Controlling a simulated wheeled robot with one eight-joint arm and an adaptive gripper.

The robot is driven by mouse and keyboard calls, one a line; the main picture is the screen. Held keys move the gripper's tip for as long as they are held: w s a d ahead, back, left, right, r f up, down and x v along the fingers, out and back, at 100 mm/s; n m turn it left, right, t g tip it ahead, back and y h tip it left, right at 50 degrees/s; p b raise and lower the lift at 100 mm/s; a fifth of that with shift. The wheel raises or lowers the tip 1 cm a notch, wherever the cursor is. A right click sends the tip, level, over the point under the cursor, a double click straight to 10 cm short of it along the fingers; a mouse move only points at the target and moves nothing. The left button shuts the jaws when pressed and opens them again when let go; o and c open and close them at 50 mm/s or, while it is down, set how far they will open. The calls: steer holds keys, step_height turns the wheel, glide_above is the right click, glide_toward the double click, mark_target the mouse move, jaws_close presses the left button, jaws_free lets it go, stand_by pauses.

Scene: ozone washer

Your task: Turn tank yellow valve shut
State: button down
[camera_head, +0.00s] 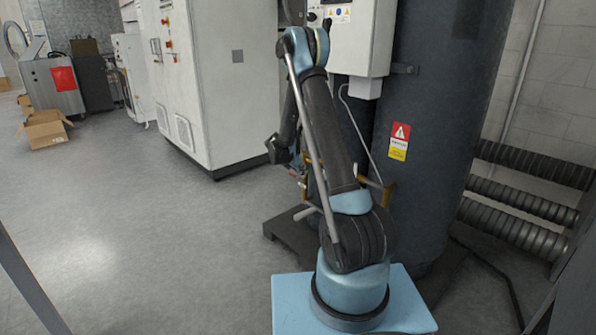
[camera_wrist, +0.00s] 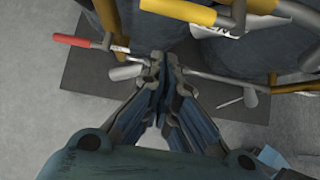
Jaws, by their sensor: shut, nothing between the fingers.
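The yellow valve handle (camera_wrist: 178,11) shows at the top of the wrist view, lying roughly level above my fingertips in the picture. My gripper (camera_wrist: 165,62) is shut and empty, its fingertips close together over the metal pipework and apart from the yellow handle in the picture. The dark tank (camera_head: 440,120) stands upright behind my arm in the head view, with brass-coloured pipes (camera_head: 377,190) at its lower front. My arm hides much of the pipework there, and I cannot make out the yellow handle or my fingertips clearly in that view.
A red valve handle (camera_wrist: 72,40) sticks out left of my fingers in the wrist view. A metal pipe (camera_wrist: 222,82) runs to their right. Corrugated hoses (camera_head: 515,225) lie right of the tank. A white cabinet (camera_head: 235,90) stands behind; open floor (camera_head: 130,220) is at left.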

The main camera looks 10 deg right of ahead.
steer(key=shift+w+d+r, duration=0.75)
steer(key=shift+d+r, duration=0.2)
steer(key=shift+d, duration=0.1)
